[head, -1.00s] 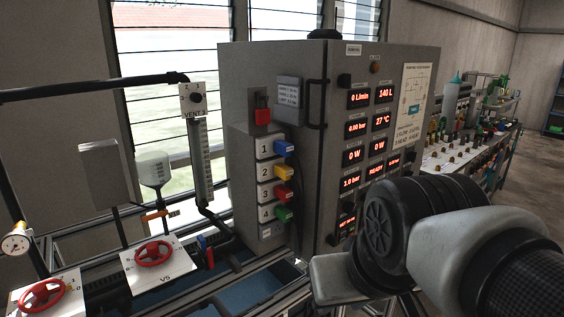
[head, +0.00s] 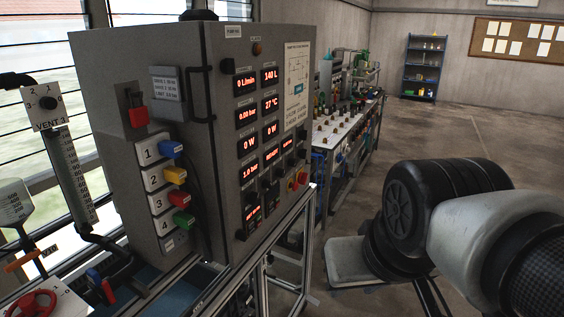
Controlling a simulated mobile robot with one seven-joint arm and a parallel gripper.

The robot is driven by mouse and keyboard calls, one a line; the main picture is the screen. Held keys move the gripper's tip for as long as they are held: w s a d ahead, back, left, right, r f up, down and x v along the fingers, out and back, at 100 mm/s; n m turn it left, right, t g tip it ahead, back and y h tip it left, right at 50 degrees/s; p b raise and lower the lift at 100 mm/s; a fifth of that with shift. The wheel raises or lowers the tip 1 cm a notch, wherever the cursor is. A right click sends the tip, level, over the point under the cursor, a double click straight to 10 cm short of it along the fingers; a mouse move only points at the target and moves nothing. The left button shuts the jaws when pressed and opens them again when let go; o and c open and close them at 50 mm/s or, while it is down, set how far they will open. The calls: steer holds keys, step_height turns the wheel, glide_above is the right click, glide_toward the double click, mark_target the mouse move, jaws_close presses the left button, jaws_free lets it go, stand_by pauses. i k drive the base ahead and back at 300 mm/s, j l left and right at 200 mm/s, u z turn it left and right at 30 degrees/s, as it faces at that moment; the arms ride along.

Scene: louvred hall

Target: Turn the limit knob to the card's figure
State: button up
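A grey control cabinet (head: 212,150) stands on a metal frame at the left centre of the head view. A small grey card (head: 168,90) with several lines of print is fixed on its left side; its figures are too small to read surely. The front face carries red displays, one reading 1.0 bar (head: 249,174). Small black knobs show on this face, one near the lower left (head: 241,234); I cannot tell which is the limit knob. My arm crosses the lower right. My gripper is not in view.
A vent tube (head: 75,175) and a red handwheel (head: 32,304) stand at left. A cluttered bench (head: 345,135) runs behind the cabinet. Floor at right is clear.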

mark_target(293, 162)
steer(key=i+l+u, duration=0.15)
steer(key=i+l, duration=1.05)
steer(key=l, duration=0.15)
